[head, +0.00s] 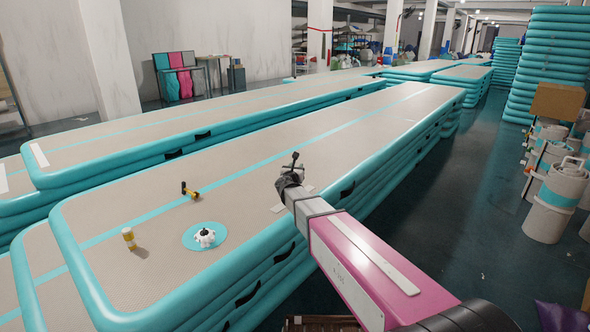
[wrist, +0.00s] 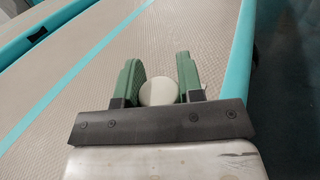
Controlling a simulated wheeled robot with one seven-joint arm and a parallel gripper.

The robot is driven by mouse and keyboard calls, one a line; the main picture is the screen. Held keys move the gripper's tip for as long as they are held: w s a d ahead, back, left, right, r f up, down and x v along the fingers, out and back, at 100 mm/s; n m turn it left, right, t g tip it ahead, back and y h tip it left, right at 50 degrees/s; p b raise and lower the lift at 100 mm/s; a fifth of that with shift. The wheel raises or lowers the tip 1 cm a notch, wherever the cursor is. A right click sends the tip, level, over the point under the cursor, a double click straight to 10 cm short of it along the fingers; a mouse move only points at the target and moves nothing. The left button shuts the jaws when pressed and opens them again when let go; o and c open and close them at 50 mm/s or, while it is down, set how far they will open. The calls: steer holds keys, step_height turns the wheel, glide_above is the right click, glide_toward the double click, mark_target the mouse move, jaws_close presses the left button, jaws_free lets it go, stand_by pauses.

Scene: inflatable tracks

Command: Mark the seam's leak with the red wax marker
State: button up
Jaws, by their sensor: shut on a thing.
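My gripper (wrist: 158,62) has two green fingers, closed on a pale round-ended object (wrist: 158,92) in the wrist view. Only its round end shows, so I cannot tell whether it is the red wax marker. In the head view my gripper (head: 290,176) is above the near inflatable track (head: 225,190), towards its right edge, with a small dark part sticking up. The track is beige with teal sides and a teal stripe. No red marker and no clear leak show; I cannot tell which seam leaks.
On the track are a yellow bottle (head: 128,239), a yellow-and-black tool (head: 190,191) and a white knobbed item (head: 205,237) on a teal disc (head: 190,243). Small pale patches (head: 278,208) lie near my gripper. White canisters (head: 556,200) stand right, beyond a bare dark floor (head: 440,215).

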steer(key=shift+w+a+f, duration=0.1)
steer(key=shift+a+f, duration=0.05)
steer(key=shift+f, duration=1.4)
steer(key=shift+w+a+f, duration=0.1)
steer(key=shift+a+f, duration=0.05)
steer(key=shift+f, duration=1.35)
steer(key=shift+f, duration=0.55)
step_height(320, 180, up, 7)
stand_by(0.5)
stand_by(0.4)
